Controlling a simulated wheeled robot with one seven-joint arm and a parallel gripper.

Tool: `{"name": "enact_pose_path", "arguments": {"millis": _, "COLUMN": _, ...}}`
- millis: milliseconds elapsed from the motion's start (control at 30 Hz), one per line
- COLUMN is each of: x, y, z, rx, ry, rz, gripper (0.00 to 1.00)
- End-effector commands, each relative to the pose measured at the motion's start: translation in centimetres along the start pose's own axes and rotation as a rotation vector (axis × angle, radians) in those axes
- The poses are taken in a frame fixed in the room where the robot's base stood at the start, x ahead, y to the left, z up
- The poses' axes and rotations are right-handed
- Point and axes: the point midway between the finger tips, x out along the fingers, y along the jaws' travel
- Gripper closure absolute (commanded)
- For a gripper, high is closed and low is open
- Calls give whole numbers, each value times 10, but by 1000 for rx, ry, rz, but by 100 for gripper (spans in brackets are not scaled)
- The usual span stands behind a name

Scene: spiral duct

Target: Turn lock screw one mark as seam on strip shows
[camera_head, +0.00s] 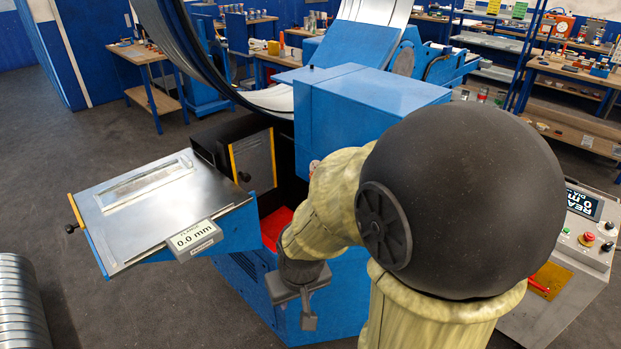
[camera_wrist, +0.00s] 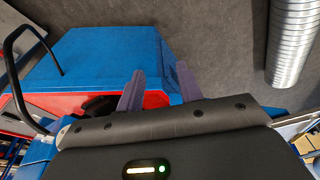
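My gripper (camera_wrist: 160,88) shows two grey-purple fingers standing apart with nothing between them in the wrist view. In the head view my gripper (camera_head: 306,308) hangs low in front of the blue machine. A strip piece (camera_head: 148,186) lies on the metal table left of it; its seam is too small to read. A dark round part (camera_wrist: 98,105) sits by a red surface left of the fingers. I cannot tell which part is the lock screw; my arm hides part of the machine.
The blue machine (camera_head: 375,100) stands close behind my arm, with a red recess (camera_head: 275,226). Black knobs stick out from the table edge (camera_head: 71,228) and the yellow-edged door (camera_head: 244,177). A control panel (camera_head: 583,240) stands at right. Spiral duct (camera_head: 20,305) lies at left; floor between is clear.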

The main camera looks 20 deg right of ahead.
Motion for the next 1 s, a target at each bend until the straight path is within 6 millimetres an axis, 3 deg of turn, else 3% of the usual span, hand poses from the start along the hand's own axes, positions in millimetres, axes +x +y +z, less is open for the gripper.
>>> {"name": "enact_pose_path", "arguments": {"millis": 167, "x": 0, "y": 0, "z": 0, "rx": 0, "ry": 0, "rz": 0, "gripper": 64}}
{"name": "enact_pose_path", "arguments": {"millis": 267, "x": 1, "y": 0, "z": -2, "rx": 1, "ry": 5, "rz": -1, "gripper": 47}}
{"name": "enact_pose_path", "arguments": {"millis": 367, "x": 10, "y": -3, "z": -16, "rx": 12, "ry": 42, "rz": -11, "gripper": 47}}
{"name": "enact_pose_path", "arguments": {"millis": 467, "x": 28, "y": -8, "z": -48, "rx": 42, "ry": 127, "rz": -25, "gripper": 47}}
{"name": "enact_pose_path", "arguments": {"millis": 633, "x": 71, "y": -6, "z": -138, "rx": 133, "ry": 380, "rz": -8, "gripper": 47}}
{"name": "enact_pose_path", "arguments": {"millis": 800, "x": 107, "y": 15, "z": -224, "rx": 232, "ry": 662, "rz": 114, "gripper": 47}}
{"name": "enact_pose_path", "arguments": {"millis": 1000, "x": 138, "y": 49, "z": -290, "rx": 329, "ry": 955, "rz": 374, "gripper": 47}}
